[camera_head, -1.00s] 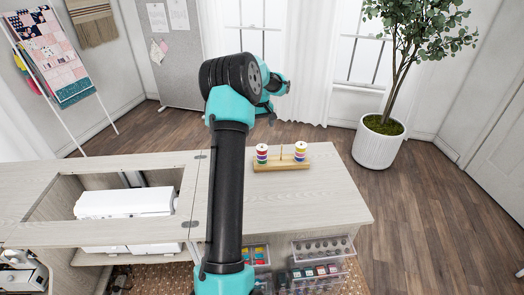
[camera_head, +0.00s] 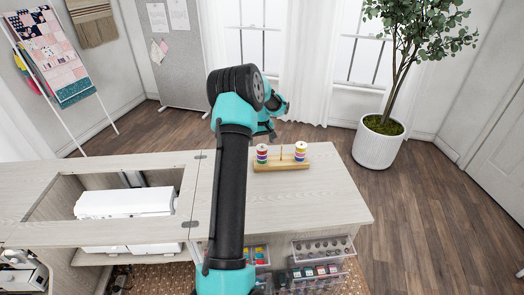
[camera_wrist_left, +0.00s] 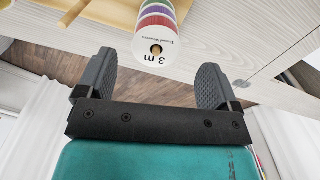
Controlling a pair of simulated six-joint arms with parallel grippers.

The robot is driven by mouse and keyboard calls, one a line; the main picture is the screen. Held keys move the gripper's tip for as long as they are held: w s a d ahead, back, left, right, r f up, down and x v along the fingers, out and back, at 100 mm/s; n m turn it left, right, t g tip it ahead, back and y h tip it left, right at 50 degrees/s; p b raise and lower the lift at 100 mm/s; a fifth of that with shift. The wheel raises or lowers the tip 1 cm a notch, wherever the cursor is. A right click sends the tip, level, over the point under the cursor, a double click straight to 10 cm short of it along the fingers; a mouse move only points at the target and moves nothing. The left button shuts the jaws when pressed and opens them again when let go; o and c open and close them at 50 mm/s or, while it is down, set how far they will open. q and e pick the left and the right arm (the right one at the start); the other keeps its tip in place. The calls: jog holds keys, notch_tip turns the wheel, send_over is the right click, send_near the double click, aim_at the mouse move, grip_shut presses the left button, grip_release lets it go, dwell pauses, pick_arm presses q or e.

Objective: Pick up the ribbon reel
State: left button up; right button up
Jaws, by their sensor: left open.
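A small wooden stand (camera_head: 283,166) on the cabinet top carries two stacks of coloured ribbon reels, the left stack (camera_head: 262,154) and the right stack (camera_head: 300,151), with a thin bare peg between them. My right gripper is not in view.
The pale wooden cabinet top (camera_head: 320,205) is clear right of the stand. A white machine (camera_head: 125,203) lies in the opening at left. Clear drawers (camera_head: 322,250) with small items stand out below the front edge. A potted tree (camera_head: 378,145) stands beyond.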

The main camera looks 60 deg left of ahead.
aim_at(262, 146)
pick_arm(q)
jog(key=f, duration=0.4)
jog(key=shift+w+d+f, duration=0.1)
jog(key=shift+w+f, duration=0.1)
jog(key=shift+f, duration=0.05)
jog(key=c, duration=1)
